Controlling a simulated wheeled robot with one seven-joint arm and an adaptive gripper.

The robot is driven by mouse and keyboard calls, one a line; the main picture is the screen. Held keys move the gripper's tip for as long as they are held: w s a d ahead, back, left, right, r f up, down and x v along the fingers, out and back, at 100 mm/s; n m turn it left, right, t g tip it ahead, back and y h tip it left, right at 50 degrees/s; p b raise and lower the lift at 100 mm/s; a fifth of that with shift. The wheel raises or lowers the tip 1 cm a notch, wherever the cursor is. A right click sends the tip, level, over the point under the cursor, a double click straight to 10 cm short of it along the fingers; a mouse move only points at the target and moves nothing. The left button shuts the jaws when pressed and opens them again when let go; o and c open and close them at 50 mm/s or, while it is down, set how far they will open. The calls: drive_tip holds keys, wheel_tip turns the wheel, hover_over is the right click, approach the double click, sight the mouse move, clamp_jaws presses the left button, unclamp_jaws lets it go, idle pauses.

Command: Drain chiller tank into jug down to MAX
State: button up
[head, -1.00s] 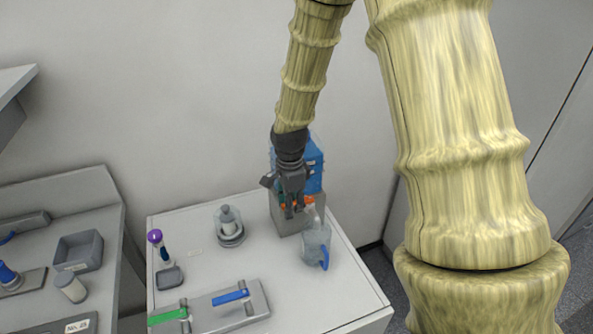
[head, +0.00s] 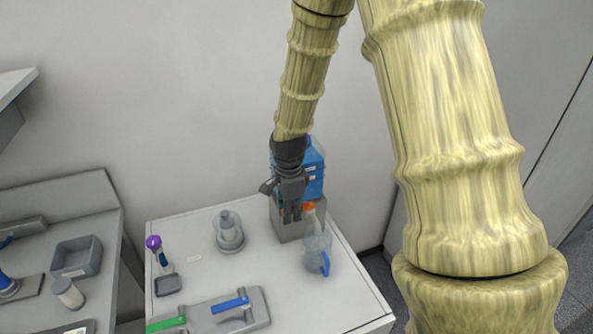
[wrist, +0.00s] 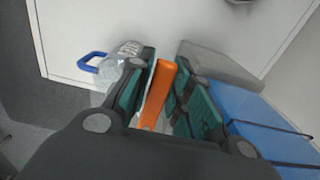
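The chiller tank (head: 314,178) is a blue box on a grey block at the back right of the bench; it also shows in the wrist view (wrist: 255,115). The clear jug (head: 314,240) with a blue handle stands in front of it, beside an orange part (head: 309,206). My gripper (head: 291,218) is at the front of the grey block, left of the jug. In the wrist view an orange lever (wrist: 160,92) lies between its two green-padded fingers. Whether they press on it is unclear. The jug (wrist: 118,65) shows beyond the left finger. I cannot make out a MAX mark.
A clear-topped round vessel (head: 229,232) stands left of the tank. A purple-capped tube (head: 156,250) and a plate (head: 225,312) with green and blue levers are at the left and front. A second bench (head: 100,240) holds a grey bin (head: 77,257).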

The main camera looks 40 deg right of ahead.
drive_tip(key=shift+s+d+n+p, duration=0.1)
drive_tip(key=shift+s+n+p, duration=0.45)
drive_tip(key=shift+n, duration=0.55)
drive_tip(key=shift+s+a+n+p, duration=0.1)
drive_tip(key=shift+s+n+p, duration=0.45)
drive_tip(key=shift+n, duration=0.55)
drive_tip(key=shift+s+d+n+p, duration=0.1)
drive_tip(key=shift+s+n+p, duration=0.45)
drive_tip(key=shift+n, duration=0.55)
drive_tip(key=shift+s, duration=0.1)
drive_tip(key=shift+s+d+n+p, duration=0.3)
drive_tip(key=shift+s+n+p, duration=0.15)
drive_tip(key=shift+n, duration=0.5)
drive_tip(key=shift+s+d+n+p, duration=0.3)
drive_tip(key=shift+n+p, duration=0.2)
drive_tip(key=shift+n, duration=0.5)
drive_tip(key=shift+s+d+n+p, duration=0.3)
drive_tip(key=shift+s+n+p, duration=0.15)
drive_tip(key=shift+n, duration=0.5)
idle(1.7)
